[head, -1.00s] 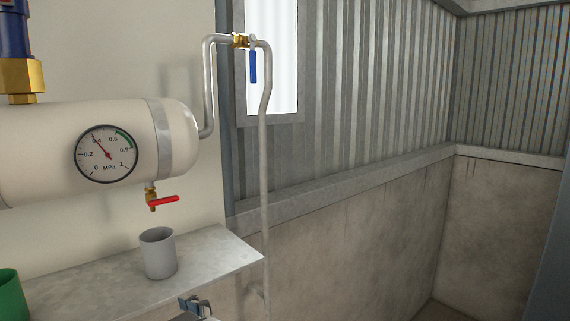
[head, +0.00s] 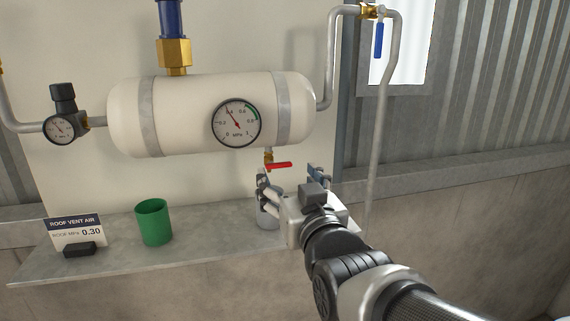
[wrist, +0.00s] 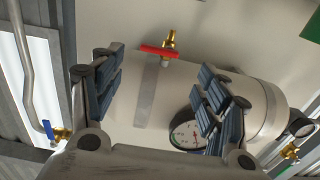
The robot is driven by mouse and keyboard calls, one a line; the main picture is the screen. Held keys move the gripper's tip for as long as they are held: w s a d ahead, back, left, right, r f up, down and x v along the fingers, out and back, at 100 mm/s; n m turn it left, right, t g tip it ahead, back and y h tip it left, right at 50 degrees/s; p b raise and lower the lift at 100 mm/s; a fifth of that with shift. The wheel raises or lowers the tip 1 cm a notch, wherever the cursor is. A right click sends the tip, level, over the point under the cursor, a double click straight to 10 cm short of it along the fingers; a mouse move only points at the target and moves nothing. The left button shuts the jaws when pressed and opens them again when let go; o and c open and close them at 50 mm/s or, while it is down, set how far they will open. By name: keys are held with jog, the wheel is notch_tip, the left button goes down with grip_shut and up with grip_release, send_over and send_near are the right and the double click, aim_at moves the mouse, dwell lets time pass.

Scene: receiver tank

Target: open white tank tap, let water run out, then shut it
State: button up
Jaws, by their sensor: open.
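The white tank (head: 190,115) is mounted on the wall above a shelf. Its tap (head: 268,157) hangs underneath near the right end, brass with a red lever (head: 279,165) lying crosswise and pointing right. The lever also shows in the wrist view (wrist: 158,52), between and beyond the fingers. My gripper (head: 290,182) is open and empty, just below and in front of the tap, apart from the lever. In the wrist view the fingers (wrist: 160,75) are spread wide. No water stream is visible.
The tank gauge (head: 237,123) reads about 0.4. A blue-handled valve (head: 378,40) sits on the pipe at upper right. A regulator (head: 62,125) is at left.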

aim_at(280, 165)
jog(key=p+x, duration=0.1)
jog(key=x, duration=0.6)
jog(key=shift+c, duration=0.4)
jog(key=c, duration=1)
